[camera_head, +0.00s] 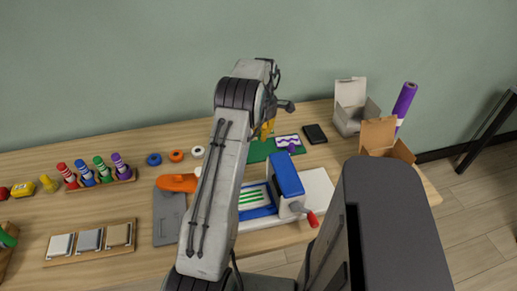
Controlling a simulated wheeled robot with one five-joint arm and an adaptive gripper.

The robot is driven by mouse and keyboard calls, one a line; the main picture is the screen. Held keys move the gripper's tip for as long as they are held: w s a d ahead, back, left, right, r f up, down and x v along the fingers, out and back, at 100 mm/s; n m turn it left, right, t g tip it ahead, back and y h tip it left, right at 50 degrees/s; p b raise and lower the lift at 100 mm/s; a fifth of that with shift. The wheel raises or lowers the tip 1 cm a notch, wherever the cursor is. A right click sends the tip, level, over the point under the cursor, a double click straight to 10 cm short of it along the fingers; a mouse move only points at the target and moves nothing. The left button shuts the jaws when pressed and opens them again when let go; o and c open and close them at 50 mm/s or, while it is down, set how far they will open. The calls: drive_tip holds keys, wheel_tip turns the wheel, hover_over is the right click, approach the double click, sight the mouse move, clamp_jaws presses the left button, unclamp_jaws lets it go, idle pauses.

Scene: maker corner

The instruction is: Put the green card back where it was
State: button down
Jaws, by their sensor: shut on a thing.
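A white card with green stripes (252,197) lies flat on the blue bed (256,213) of a hand-cranked machine (286,175), left of its blue housing. My arm partly covers that bed. My gripper (268,126) is beyond the machine, over the green mat (258,154), and is mostly hidden by my arm. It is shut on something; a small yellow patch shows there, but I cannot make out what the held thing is. A card with purple waves (287,141) lies on the mat, with a small purple thing (291,149) beside it.
Open boxes (351,119) (380,139) and a purple roll (405,100) stand at the right. Tape rolls (176,156), an orange tool (177,183), a grey board (167,220), a stamp rack (100,181) and a pad tray (91,257) are left. Bare wood separates them.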

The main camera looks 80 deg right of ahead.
sight(262, 153)
drive_tip(key=shift+f, duration=3.5)
drive_tip(key=c, duration=1.2)
unclamp_jaws()
wheel_tip(262, 153, up, 12)
drive_tip(key=shift+f, duration=0.1)
